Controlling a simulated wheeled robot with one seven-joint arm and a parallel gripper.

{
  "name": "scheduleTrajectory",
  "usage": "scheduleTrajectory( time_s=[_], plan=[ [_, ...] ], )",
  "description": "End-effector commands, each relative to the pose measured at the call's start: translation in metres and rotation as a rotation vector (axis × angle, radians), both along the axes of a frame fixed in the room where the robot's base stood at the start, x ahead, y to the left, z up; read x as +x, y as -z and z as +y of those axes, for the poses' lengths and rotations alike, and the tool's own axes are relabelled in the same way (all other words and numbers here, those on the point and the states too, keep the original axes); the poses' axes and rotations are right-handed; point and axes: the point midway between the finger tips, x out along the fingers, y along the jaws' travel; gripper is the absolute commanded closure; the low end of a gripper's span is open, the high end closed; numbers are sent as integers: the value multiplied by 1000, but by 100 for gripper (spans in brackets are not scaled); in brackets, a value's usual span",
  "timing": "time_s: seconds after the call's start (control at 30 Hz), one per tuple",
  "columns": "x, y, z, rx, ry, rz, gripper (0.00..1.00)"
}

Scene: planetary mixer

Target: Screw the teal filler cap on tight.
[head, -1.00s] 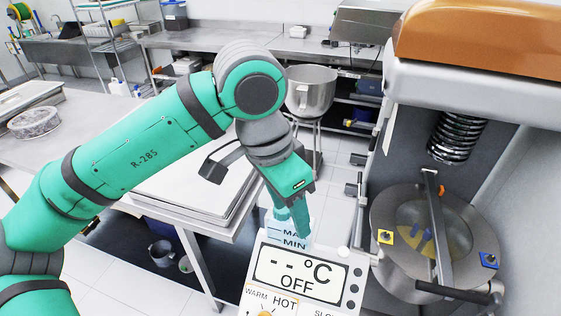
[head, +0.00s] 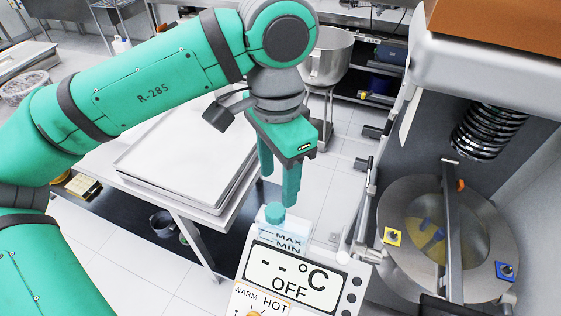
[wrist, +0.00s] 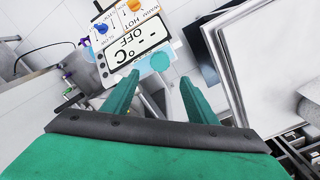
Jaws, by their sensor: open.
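The teal filler cap (head: 275,211) sits on top of the clear tank marked MAX and MIN (head: 287,240), behind the display panel (head: 295,273). In the wrist view the cap (wrist: 160,62) shows as a round teal disc beside the panel (wrist: 138,42). I cannot tell how tightly it is seated. My gripper (head: 279,185) is open and empty, pointing down just above the cap and apart from it. In the wrist view its two fingers (wrist: 158,88) are spread, with the cap showing beyond the gap between them.
The mixer's steel bowl (head: 395,225) and its orange-topped head (head: 500,30) stand on the right. A table with stacked trays (head: 185,150) is at the left. A steel bowl on a stand (head: 328,55) is behind my gripper. There is open floor between them.

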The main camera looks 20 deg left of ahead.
Motion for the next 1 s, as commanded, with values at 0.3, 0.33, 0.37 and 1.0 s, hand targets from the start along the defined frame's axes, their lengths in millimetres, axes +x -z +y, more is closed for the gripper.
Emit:
scheduleTrajectory(
  time_s=[0.3,0.33,0.37,1.0],
  plan=[
    [-3,53,6,0,-14,1,48],
    [-3,58,5,0,-11,1,48],
    [-2,62,4,-1,-9,1,48],
    [0,86,0,0,0,-1,57]
  ],
)
